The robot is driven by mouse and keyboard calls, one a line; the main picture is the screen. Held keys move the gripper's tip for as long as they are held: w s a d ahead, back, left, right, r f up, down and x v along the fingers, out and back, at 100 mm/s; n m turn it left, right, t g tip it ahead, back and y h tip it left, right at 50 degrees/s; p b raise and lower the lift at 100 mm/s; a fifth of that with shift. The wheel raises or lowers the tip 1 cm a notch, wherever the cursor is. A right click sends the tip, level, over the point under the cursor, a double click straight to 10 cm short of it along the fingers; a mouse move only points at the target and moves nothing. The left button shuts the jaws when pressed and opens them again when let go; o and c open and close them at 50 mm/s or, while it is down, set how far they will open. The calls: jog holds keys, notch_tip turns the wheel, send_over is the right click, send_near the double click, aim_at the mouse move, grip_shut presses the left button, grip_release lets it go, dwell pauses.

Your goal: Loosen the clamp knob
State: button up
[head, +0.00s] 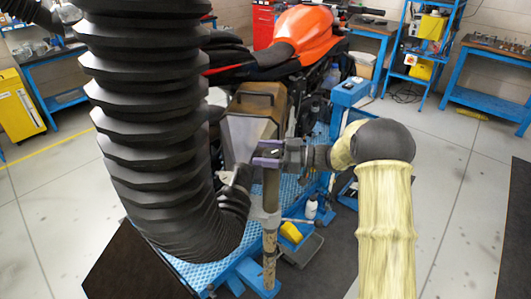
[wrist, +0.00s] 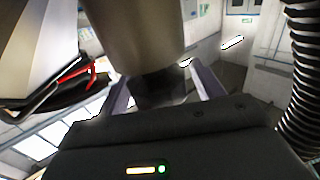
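My gripper (head: 266,153), with two purple fingers, is at the upper part of an upright brown-grey post (head: 271,190), reaching it from the right. In the wrist view the post (wrist: 135,35) looms large just beyond the fingers. A dark faceted piece (wrist: 157,91) shows between the fingers; it may be the clamp knob, but I cannot be sure. I see no clear contact on it. A grey collar (head: 267,215) sits lower on the post, above a worn tan pole (head: 269,260).
A thick black corrugated hose (head: 150,120) fills the left foreground. A grey hood (head: 252,125) stands behind the post. An orange motorcycle (head: 305,32) is on a blue lift (head: 205,272). A tray with a yellow item (head: 291,232) lies right of the pole. Floor at right is open.

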jog(key=s+d+b, duration=0.1)
jog(key=d+b, duration=0.2)
jog(key=d, duration=1.4)
jog(key=shift+s+d+b, duration=0.2)
jog(key=shift+s+b, duration=0.05)
jog(key=shift+b, duration=0.1)
